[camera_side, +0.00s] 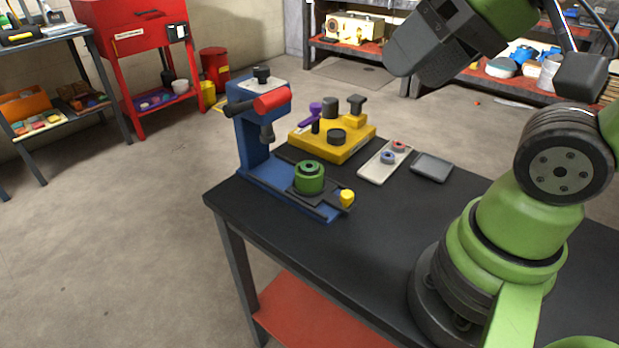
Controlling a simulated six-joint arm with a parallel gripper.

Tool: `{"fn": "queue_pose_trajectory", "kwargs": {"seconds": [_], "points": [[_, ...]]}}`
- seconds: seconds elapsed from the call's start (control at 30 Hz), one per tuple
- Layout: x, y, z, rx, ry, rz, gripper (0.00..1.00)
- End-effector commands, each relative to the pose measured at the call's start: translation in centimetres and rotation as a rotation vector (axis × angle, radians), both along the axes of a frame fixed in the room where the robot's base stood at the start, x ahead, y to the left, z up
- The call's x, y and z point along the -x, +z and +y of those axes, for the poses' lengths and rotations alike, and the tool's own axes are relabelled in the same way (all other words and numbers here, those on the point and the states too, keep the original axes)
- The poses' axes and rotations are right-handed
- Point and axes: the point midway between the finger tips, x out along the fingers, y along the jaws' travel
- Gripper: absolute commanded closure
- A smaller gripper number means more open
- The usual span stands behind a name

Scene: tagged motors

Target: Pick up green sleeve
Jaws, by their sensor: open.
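The green sleeve (309,179) is a short green cylinder with a dark hole in its top. It stands upright on the dark plate of the blue press (255,145), below the press's dark ram. My gripper (412,62) is at the top of the view, high above the table and to the right of the sleeve, well apart from it. It is open, and I see nothing between its fingers.
The press has a red handle (272,100) and a yellow knob (347,198). Behind it is a yellow fixture (333,142) with purple and dark knobs. A light tray (384,164) with small rings and a grey tray (432,168) lie right. The black tabletop (385,215) is clear in front.

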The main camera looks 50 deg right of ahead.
Motion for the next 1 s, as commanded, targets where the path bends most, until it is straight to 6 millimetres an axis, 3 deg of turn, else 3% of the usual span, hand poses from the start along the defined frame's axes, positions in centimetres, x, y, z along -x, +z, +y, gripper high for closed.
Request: {"fn": "queue_pose_trajectory", "kwargs": {"seconds": [0.07, 0.23, 0.53, 0.67, 0.87, 1.0], "points": [[0.0, 0.0, 0.0, 0.0, 0.0, 0.0, 0.48], [0.0, 0.0, 0.0, 0.0, 0.0, 0.0, 0.11], [-0.1, -0.1, -0.1, 0.015, 0.008, 0.007, 0.11], [-1.0, -1.4, -1.1, 0.154, 0.089, 0.068, 0.11], [-4.4, -5.3, -3.4, 0.621, 0.488, 0.238, 0.11], [-7.4, -8.5, -3.7, 0.934, 0.905, 0.32, 0.11]]}}
